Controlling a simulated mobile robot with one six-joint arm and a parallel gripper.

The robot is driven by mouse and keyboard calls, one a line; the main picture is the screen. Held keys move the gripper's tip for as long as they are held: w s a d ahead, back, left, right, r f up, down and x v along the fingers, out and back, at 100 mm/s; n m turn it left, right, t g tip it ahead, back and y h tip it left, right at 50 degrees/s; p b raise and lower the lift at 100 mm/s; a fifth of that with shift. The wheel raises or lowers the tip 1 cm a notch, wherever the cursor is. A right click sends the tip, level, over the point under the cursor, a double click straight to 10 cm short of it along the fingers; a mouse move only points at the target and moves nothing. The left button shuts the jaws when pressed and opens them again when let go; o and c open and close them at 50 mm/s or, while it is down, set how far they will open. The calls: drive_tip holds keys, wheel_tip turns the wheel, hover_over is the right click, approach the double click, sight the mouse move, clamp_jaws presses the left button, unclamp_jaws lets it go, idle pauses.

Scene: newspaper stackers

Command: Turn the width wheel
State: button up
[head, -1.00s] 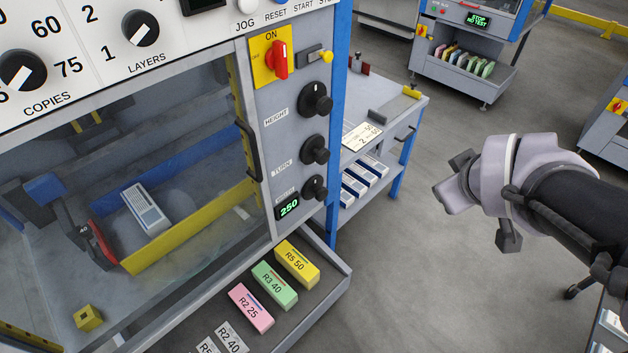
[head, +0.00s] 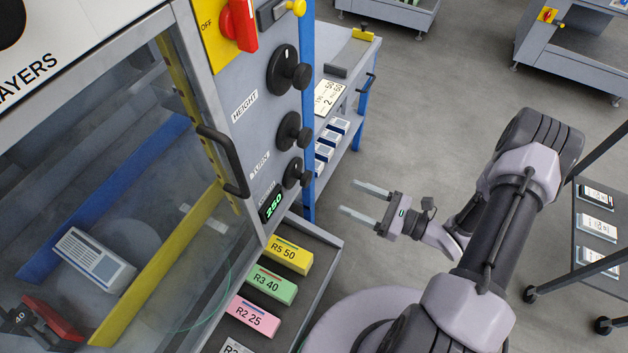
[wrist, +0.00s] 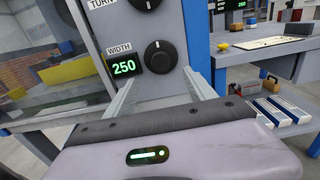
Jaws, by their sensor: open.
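The width wheel (head: 297,173) is the lowest of three black knobs on the grey machine's control panel. In the wrist view the fingers of my gripper (wrist: 163,75) lie to either side below the wheel.
The turn wheel (head: 290,131) and height wheel (head: 287,70) sit above. A black door handle (head: 222,165) juts out at left. Below is a tray with coloured blocks (head: 288,256). A side table (head: 345,60) stands behind. The floor at right is clear up to a dark rack (head: 600,205).

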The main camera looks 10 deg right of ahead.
sight(309, 179)
drive_tip(key=b+x, duration=0.2)
drive_tip(key=x, duration=0.9)
drive_tip(key=shift+w+a+b, duration=0.15)
drive_tip(key=shift+w+b, duration=0.05)
drive_tip(key=shift+b, duration=0.1)
drive_tip(key=c, duration=1.3)
